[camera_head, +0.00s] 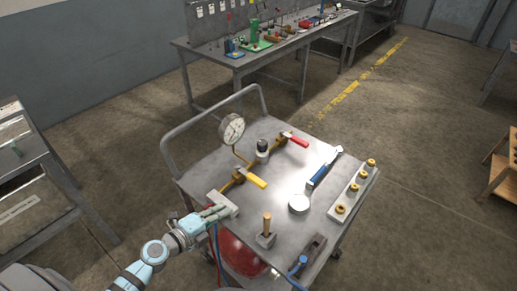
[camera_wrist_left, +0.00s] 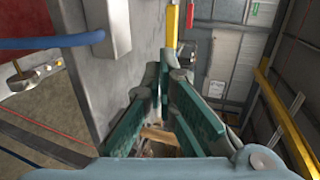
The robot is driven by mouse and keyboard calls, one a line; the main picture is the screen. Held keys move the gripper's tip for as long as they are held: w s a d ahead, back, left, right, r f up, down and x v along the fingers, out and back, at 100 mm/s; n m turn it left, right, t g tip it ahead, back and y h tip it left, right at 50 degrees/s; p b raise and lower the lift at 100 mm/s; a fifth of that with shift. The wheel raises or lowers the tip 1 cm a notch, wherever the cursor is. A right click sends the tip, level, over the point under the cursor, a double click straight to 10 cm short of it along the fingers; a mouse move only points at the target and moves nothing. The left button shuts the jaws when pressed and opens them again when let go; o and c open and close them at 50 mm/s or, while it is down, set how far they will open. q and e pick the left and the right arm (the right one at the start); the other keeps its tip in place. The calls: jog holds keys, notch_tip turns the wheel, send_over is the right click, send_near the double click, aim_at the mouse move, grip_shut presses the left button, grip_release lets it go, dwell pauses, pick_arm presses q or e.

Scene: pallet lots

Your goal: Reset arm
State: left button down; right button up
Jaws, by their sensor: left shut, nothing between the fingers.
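My left gripper (camera_head: 219,212) is at the left edge of the metal cart (camera_head: 285,205), close to a pale block (camera_head: 224,199) at the end of the brass pipe. I cannot tell whether it touches the block. In the left wrist view, the green fingers (camera_wrist_left: 162,85) come together at their tips with nothing between them. The left arm reaches in from the bottom left of the head view. My right gripper is not in view.
On the cart stand a pressure gauge (camera_head: 232,129), yellow (camera_head: 256,180) and red (camera_head: 299,141) valve handles, a wooden-handled tool (camera_head: 267,230) and a rack with brass fittings (camera_head: 352,193). A workbench (camera_head: 265,50) stands behind. Open floor lies to the right.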

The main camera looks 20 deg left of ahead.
pick_arm(q)
jog(key=s+a+f+n+g+y, duration=0.25)
jog(key=s+a+f+n, duration=0.3)
jog(key=f, duration=0.35)
jog(key=s+a+f+n+g+y, duration=0.2)
jog(key=s+a+f+n+y, duration=0.25)
jog(key=f+n, duration=0.35)
jog(key=s+d+f+n+g, duration=0.1)
jog(key=s+f+n+g, duration=0.4)
jog(key=s+f, duration=0.85)
jog(key=s+d+f+n+g+h, duration=0.1)
jog(key=s+d+f+n+g, duration=0.1)
jog(key=s+d, duration=0.7)
jog(key=s+g, duration=0.1)
jog(key=s, duration=0.3)
jog(key=shift+s+f+n+h, duration=0.15)
jog(key=shift+f+n+h, duration=0.1)
jog(key=shift+n+h, duration=0.15)
